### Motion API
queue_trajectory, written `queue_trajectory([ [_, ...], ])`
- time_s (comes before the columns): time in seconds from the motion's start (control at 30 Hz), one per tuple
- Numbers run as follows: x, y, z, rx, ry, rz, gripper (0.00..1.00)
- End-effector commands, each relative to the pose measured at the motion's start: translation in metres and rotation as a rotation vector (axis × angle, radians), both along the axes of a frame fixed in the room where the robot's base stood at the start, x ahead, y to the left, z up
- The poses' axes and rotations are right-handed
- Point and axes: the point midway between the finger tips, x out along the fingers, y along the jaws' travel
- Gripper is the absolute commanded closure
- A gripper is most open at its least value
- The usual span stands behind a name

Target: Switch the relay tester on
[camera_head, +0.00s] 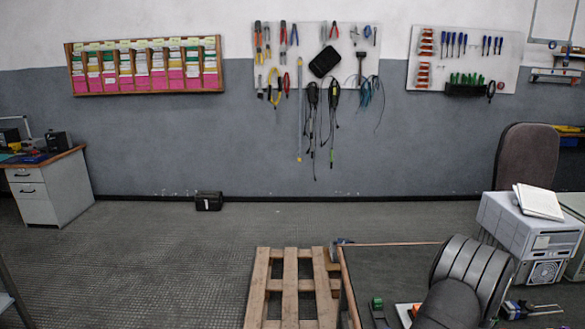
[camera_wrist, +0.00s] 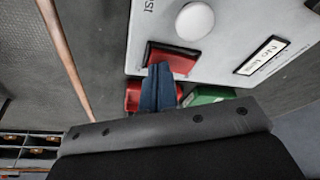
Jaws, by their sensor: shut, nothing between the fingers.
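The relay tester appears to be the pale panel (camera_wrist: 225,32) at the upper right of the wrist view. It bears a red rocker switch (camera_wrist: 184,60), a round white knob (camera_wrist: 195,20) and a label (camera_wrist: 262,56) that reads upside down. My gripper (camera_wrist: 158,70) is shut and empty, its blue fingertips at the lower left edge of the red switch and overlapping it in the picture. Whether they touch it, and which way the rocker is tipped, I cannot tell. In the head view my arm hides most of this spot and the fingers.
Red (camera_wrist: 132,97) and green (camera_wrist: 206,95) parts lie beside the fingers below the panel. In the head view, a dark table (camera_head: 385,262) stands next to a wooden pallet (camera_head: 290,285). A computer case (camera_head: 510,222) stands at the right. Open floor (camera_head: 150,255) lies left.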

Motion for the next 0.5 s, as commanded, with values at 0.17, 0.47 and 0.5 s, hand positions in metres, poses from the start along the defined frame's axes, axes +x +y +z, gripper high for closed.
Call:
queue_trajectory([
  [0.17, 0.0, 0.0, -0.001, 0.0, 0.0, 0.0, 1.0],
  [0.47, 0.0, 0.0, 0.02, -0.001, 0.0, 0.0, 1.0],
  [0.5, 0.0, 0.0, 0.023, -0.001, 0.0, 0.0, 1.0],
])
